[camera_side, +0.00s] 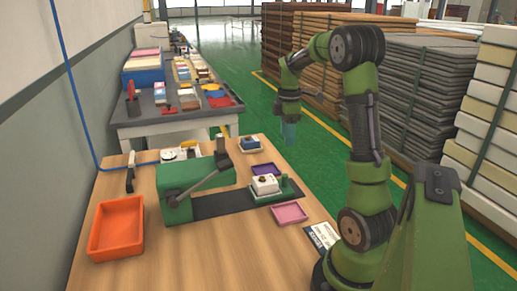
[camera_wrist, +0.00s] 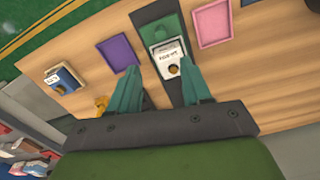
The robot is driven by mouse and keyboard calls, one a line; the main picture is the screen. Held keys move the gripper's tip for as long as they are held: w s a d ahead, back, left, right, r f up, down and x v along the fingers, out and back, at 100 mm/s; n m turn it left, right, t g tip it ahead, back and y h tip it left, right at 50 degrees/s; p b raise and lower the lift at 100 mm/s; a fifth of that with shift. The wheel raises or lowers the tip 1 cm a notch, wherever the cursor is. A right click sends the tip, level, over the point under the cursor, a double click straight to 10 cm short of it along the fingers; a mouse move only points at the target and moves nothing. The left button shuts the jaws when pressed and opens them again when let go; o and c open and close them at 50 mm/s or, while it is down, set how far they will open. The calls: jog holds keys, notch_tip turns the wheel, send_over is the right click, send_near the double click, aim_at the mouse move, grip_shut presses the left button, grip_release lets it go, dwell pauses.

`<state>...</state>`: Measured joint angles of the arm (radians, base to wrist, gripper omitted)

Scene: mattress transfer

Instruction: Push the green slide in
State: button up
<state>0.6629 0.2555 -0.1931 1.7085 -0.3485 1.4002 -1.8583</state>
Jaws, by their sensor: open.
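The green slide (camera_side: 286,187) is at the right end of a dark rail (camera_side: 223,204), apart from the green machine body (camera_side: 183,184) with its grey lever. A white block (camera_side: 264,184) with a dark knob sits on the slide. In the wrist view the slide (camera_wrist: 150,15) is at the top, with the labelled white block (camera_wrist: 167,55) below it. My gripper (camera_side: 290,143) is in the air above and beyond the table's right side, clear of the slide. In the wrist view its two teal fingers (camera_wrist: 159,70) are spread and empty.
A purple tray (camera_side: 264,170) and pink tray (camera_side: 290,212) flank the slide. A blue block piece (camera_side: 250,144) stands behind. An orange bin (camera_side: 116,230) is at the left. A cluttered second table (camera_side: 150,122) is behind. The front wood table surface is mostly bare.

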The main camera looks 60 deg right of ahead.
aim_at(285, 175)
notch_tip(285, 175, down, 16)
jog(key=shift+a+f, duration=0.1)
dwell(0.5)
grip_shut()
